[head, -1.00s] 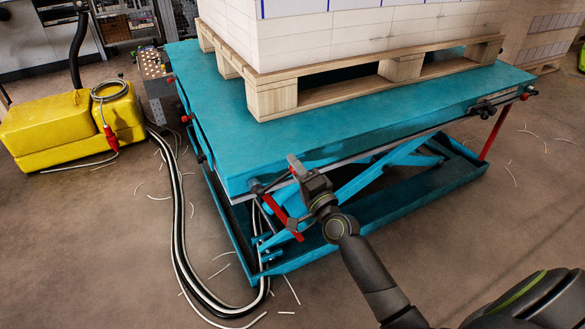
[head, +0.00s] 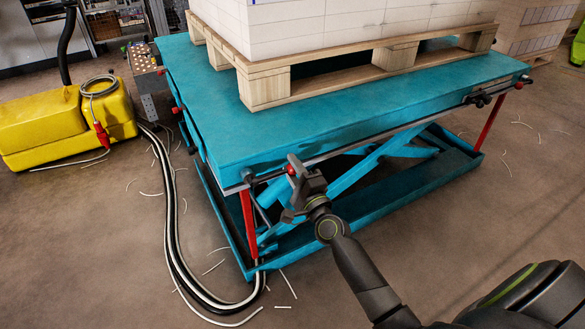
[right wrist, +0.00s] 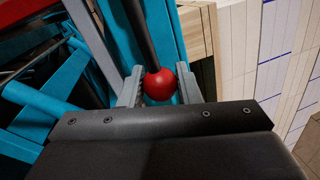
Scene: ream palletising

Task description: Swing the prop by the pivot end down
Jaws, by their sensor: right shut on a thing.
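A red prop (head: 248,219) hangs nearly upright below the near left corner of the teal lift table (head: 330,140). Its top is at a dark pivot (head: 248,176) under the table's edge. A dark lever with a red ball knob (head: 291,170) runs out to the right from the pivot. My right gripper (head: 297,178) is shut on this knob. The right wrist view shows the knob (right wrist: 160,85) between the two grey fingers (right wrist: 160,92), with the dark rod behind it. My left gripper is not in view.
A second red prop (head: 490,122) stands upright at the table's right end. A wooden pallet (head: 265,88) with white stacked reams is on the table. Cables (head: 172,230) lie on the floor at left, near a yellow unit (head: 40,125). Floor in front is mostly clear.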

